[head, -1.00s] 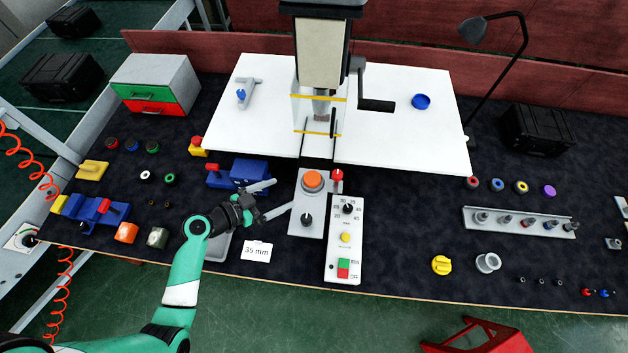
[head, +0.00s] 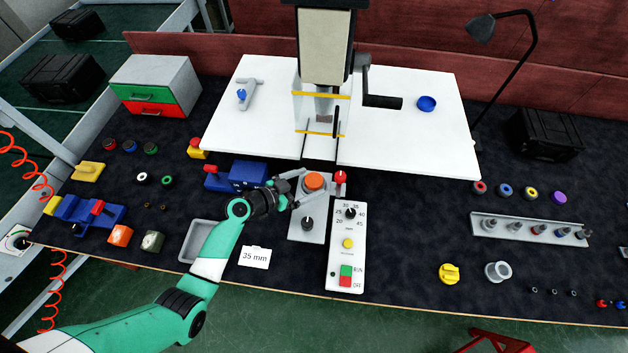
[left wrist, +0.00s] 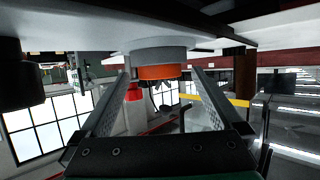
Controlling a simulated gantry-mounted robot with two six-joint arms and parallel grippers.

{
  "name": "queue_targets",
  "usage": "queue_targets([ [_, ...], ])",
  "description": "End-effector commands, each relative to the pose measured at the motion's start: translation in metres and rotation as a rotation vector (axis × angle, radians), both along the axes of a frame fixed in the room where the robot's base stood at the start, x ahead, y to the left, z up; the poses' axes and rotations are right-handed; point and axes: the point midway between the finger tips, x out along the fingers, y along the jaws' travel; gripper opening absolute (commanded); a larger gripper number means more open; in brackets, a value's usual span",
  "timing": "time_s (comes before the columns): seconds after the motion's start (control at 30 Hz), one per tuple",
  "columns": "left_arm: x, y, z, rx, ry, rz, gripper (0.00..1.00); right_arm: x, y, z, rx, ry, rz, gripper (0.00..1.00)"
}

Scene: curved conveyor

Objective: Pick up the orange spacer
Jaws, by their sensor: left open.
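An orange round piece (head: 314,181) sits on the grey panel (head: 306,228) in the middle of the bench. It looks like a short disc on a pale round base. Another orange, blocky piece (head: 120,235) lies at the front left of the bench; I cannot tell for certain which is the spacer. My left gripper (head: 294,189) is open just left of the orange round piece. In the left wrist view the orange round piece (left wrist: 161,72) shows between the two open fingers, which appear apart from it. My right gripper is not in view.
A red knob (head: 340,177) stands close to the right of the orange round piece. The white control box (head: 346,270) is in front, and a blue block (head: 249,175) lies left. The white press table (head: 420,140) is behind.

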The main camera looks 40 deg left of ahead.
Motion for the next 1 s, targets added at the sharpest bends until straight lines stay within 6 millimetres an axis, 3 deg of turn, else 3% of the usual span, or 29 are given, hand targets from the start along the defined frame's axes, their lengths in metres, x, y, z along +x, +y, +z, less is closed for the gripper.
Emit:
queue_targets([
  [0.1,0.000,0.000,0.000,0.000,0.000,0.000,1.00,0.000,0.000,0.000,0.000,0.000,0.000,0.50],
  [0.6,0.000,0.000,0.001,0.000,-0.001,0.000,0.12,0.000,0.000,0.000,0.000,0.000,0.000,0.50],
  [0.87,0.000,0.000,0.003,0.000,-0.001,0.000,0.12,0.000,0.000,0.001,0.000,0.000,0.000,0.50],
  [1.0,0.000,0.000,0.014,0.000,-0.002,-0.002,0.12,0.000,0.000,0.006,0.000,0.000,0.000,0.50],
])
